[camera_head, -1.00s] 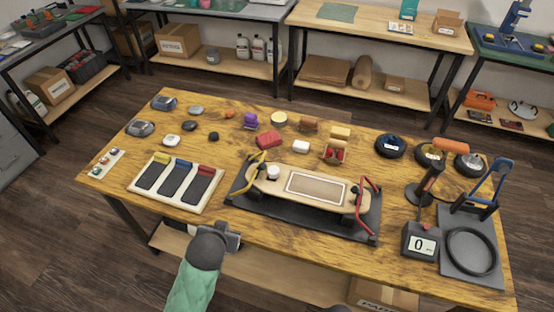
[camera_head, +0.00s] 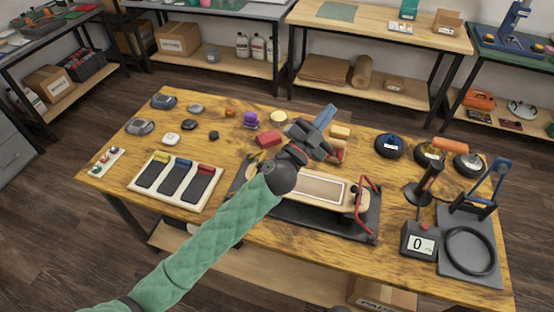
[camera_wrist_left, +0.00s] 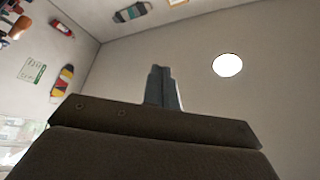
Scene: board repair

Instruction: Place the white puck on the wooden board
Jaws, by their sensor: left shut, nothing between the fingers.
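A round white puck (camera_head: 172,139) lies on the left part of the table. A white cylinder seen earlier on the board's left end is now behind my arm. My left gripper (camera_head: 326,116) shows over the board's far side, shut and empty, pointing up and away. My right gripper is not in view.
A tray of dark pads (camera_head: 178,182) lies left of the stand. Several small pucks and blocks, such as a red block (camera_head: 269,139), lie behind it.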

